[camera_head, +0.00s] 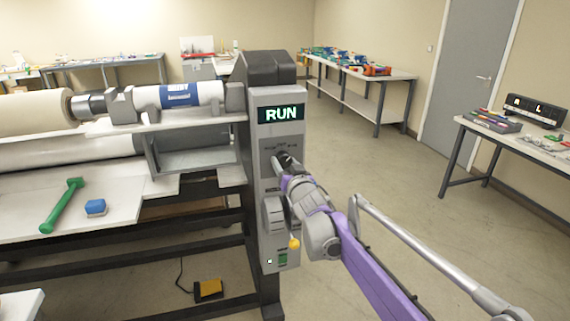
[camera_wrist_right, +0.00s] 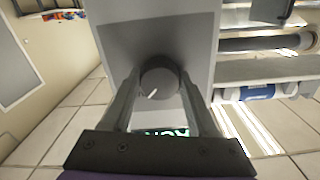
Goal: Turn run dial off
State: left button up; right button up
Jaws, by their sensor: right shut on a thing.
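The run dial (camera_wrist_right: 160,78) is a round dark grey knob with a white pointer mark, on the front of the grey machine column. In the wrist view the mark points toward the lower left. My right gripper (camera_head: 286,164) is at the column's front, below the display (camera_head: 281,114), which reads RUN in bright letters. Its two fingers stand on either side of the dial in the wrist view and are shut on it. In the head view the gripper hides most of the dial and part of the labels around it. My left gripper is not in view.
A green tool (camera_head: 62,205) and a blue block (camera_head: 95,207) lie on the machine's table at left. A yellow pedal (camera_head: 208,289) is on the floor. Floor at right is clear.

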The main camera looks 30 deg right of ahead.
jog(key=shift+n, duration=0.4)
jog(key=n+p, duration=0.1)
jog(key=n, duration=0.2)
jog(key=shift+n+p, duration=0.85)
jog(key=shift+n, duration=1.65)
jog(key=o, duration=1.4)
jog(key=b+v, duration=0.1)
jog(key=v, duration=1)
jog(key=shift+d, duration=0.1)
